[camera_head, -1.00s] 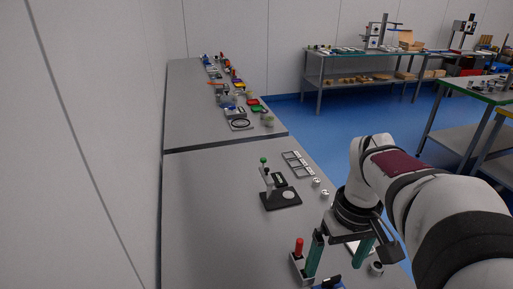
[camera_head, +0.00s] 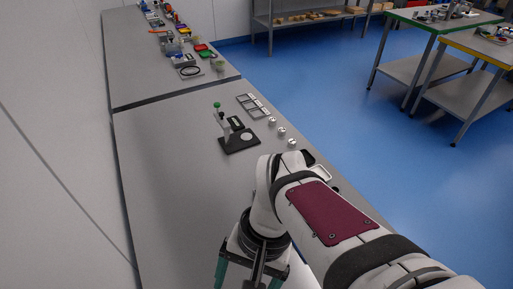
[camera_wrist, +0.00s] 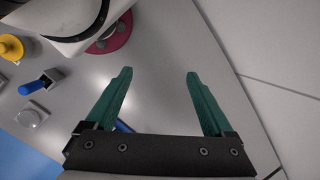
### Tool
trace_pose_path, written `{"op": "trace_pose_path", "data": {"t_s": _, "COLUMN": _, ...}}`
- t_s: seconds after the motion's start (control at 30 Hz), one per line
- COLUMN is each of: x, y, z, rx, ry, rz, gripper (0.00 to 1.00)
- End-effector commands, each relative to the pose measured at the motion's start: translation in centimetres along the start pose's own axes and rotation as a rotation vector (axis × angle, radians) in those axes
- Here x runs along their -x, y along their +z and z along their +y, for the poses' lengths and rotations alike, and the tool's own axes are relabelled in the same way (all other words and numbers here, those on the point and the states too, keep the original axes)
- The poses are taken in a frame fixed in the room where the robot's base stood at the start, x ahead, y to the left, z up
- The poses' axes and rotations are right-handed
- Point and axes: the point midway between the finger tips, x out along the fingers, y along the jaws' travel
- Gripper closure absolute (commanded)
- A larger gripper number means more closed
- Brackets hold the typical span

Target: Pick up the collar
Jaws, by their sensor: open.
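My gripper (camera_wrist: 158,75) is open, its two green fingers apart with bare grey bench between their tips. In the head view its green fingers hang at the bottom edge, tips cut off. I cannot make out a collar for certain. Small silvery round pieces (camera_head: 281,132) stand in a row along the bench's right side, too small to tell whether any is a ring. In the wrist view a blue piece (camera_wrist: 122,127) shows partly behind the gripper's black crossbar.
A black stand with a green knob (camera_head: 239,142) and a grey frame tray (camera_head: 253,105) stand on the grey bench (camera_head: 165,180). The wrist view shows a yellow round part (camera_wrist: 10,48), a blue-handled piece (camera_wrist: 38,84) and a grey block (camera_wrist: 32,116). The bench's left side is clear.

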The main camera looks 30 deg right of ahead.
Motion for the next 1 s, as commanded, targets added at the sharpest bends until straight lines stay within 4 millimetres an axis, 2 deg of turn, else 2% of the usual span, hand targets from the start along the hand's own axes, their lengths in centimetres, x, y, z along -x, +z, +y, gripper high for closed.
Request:
{"op": "trace_pose_path", "data": {"t_s": 0.07, "x": 0.2, "y": -4.1, "z": 0.4, "rx": -0.283, "ry": -0.097, "rz": -0.102, "gripper": 0.13}}
{"op": "trace_pose_path", "data": {"t_s": 0.17, "x": 0.4, "y": -10.3, "z": 3.0, "rx": -0.653, "ry": -0.29, "rz": -0.22, "gripper": 0.13}}
{"op": "trace_pose_path", "data": {"t_s": 0.2, "x": 0.3, "y": -12.9, "z": 5.0, "rx": -0.805, "ry": -0.386, "rz": -0.263, "gripper": 0.13}}
{"op": "trace_pose_path", "data": {"t_s": 0.27, "x": -0.2, "y": -16.4, "z": 8.9, "rx": -1.023, "ry": -0.547, "rz": -0.315, "gripper": 0.13}}
{"op": "trace_pose_path", "data": {"t_s": 0.3, "x": -0.7, "y": -18.2, "z": 11.9, "rx": -1.155, "ry": -0.654, "rz": -0.341, "gripper": 0.13}}
{"op": "trace_pose_path", "data": {"t_s": 0.4, "x": -2.4, "y": -20.8, "z": 18.8, "rx": -1.411, "ry": -0.897, "rz": -0.377, "gripper": 0.13}}
{"op": "trace_pose_path", "data": {"t_s": 0.5, "x": -3.9, "y": -21.4, "z": 23.4, "rx": -1.561, "ry": -1.06, "rz": -0.388, "gripper": 0.13}}
{"op": "trace_pose_path", "data": {"t_s": 0.53, "x": -4.2, "y": -21.4, "z": 24.3, "rx": -1.586, "ry": -1.089, "rz": -0.389, "gripper": 0.13}}
{"op": "trace_pose_path", "data": {"t_s": 0.6, "x": -4.8, "y": -21.6, "z": 25.0, "rx": -1.617, "ry": -1.128, "rz": -0.391, "gripper": 0.13}}
{"op": "trace_pose_path", "data": {"t_s": 0.67, "x": -5.3, "y": -22.1, "z": 24.4, "rx": -1.622, "ry": -1.136, "rz": -0.392, "gripper": 0.13}}
{"op": "trace_pose_path", "data": {"t_s": 0.9, "x": -8.7, "y": -25.2, "z": 19.3, "rx": -1.621, "ry": -1.128, "rz": -0.394, "gripper": 0.13}}
{"op": "trace_pose_path", "data": {"t_s": 1.0, "x": -9.5, "y": -26.0, "z": 18.1, "rx": -1.621, "ry": -1.13, "rz": -0.393, "gripper": 0.13}}
